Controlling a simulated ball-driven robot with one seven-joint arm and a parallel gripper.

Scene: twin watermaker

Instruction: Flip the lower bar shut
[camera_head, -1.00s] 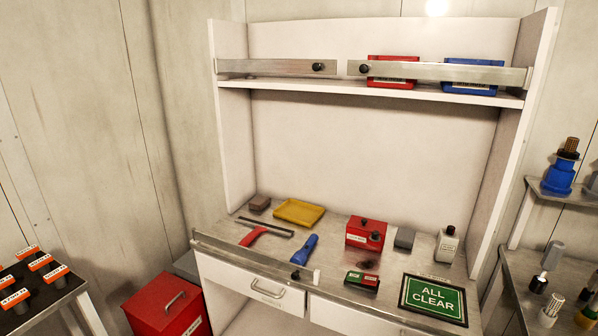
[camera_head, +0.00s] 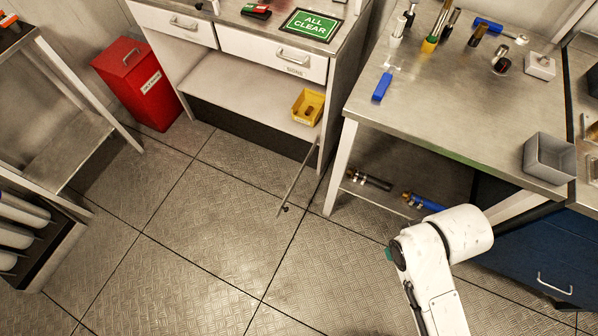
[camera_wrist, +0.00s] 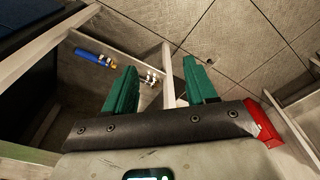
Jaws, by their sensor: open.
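The lower bar (camera_head: 299,180) shows in the head view as a thin metal strip with a dark knob near its free end. It stands swung out from the right front leg of the white bench, over the floor. My gripper (camera_wrist: 164,82) shows in the wrist view with two green fingers, apart and empty. Its fingers point toward the floor and a light upright leg. I cannot clearly pick out the bar in the wrist view. In the head view my white arm is at the lower right; the gripper itself is not visible there.
A yellow bin (camera_head: 308,106) sits on the bench's lower shelf (camera_head: 243,95). A steel table (camera_head: 440,110) with tools stands to the right, a blue tool (camera_head: 421,201) below it. A red box (camera_head: 137,84) stands left. The floor (camera_head: 190,235) in front is clear.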

